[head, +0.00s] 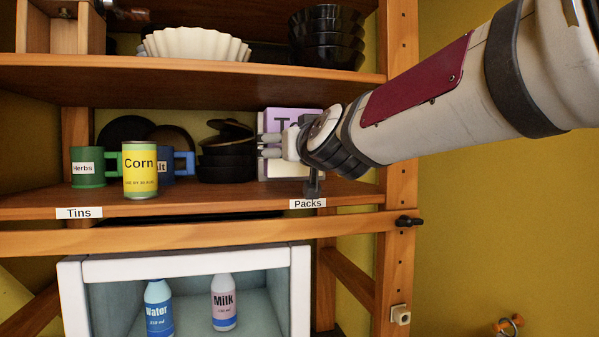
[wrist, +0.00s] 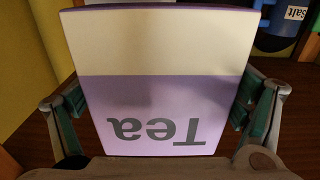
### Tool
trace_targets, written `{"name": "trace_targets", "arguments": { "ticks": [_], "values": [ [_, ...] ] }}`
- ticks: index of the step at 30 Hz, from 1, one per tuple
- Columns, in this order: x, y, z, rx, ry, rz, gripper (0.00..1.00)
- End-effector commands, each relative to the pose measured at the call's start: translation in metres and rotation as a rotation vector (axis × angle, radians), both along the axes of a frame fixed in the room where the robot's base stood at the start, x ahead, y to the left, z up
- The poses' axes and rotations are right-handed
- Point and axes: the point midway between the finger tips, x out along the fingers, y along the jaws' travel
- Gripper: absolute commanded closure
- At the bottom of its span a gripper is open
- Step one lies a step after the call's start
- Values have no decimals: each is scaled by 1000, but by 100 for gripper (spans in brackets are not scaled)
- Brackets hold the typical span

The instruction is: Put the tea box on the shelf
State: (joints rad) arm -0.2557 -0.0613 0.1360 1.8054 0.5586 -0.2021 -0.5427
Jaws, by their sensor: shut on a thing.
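The tea box (head: 292,117), purple and white, is at the right end of the middle shelf (head: 235,199), above the "Packs" label (head: 308,203). My gripper (head: 268,145) reaches in from the right and is shut on the box. In the wrist view the tea box (wrist: 160,95) fills the space between the two fingers of my gripper (wrist: 158,112), its "Tea" lettering upside down. The arm hides part of the box in the head view. I cannot tell whether its bottom touches the shelf.
Black pans (head: 227,155) stand just left of the box. A corn tin (head: 140,170), a green herbs mug (head: 88,167) and a blue salt mug (head: 180,164) are farther left, above the "Tins" label (head: 79,213). A wooden post (head: 398,150) bounds the right side.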

Motion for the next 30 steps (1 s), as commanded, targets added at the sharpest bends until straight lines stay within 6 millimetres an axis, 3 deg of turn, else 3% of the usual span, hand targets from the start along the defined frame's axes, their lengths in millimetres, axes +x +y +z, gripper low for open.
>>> {"name": "trace_targets", "arguments": {
  "ticks": [5, 13, 24, 25, 30],
  "values": [
    [8, 0, -3, 2, -2, 1, 43],
    [8, 0, -35, 1, -1, 1, 43],
    [7, -1, -38, 1, -3, 0, 43],
    [7, -1, -38, 0, -1, 0, 2],
    [7, -1, -37, 1, -1, 0, 0]
  ]
}}
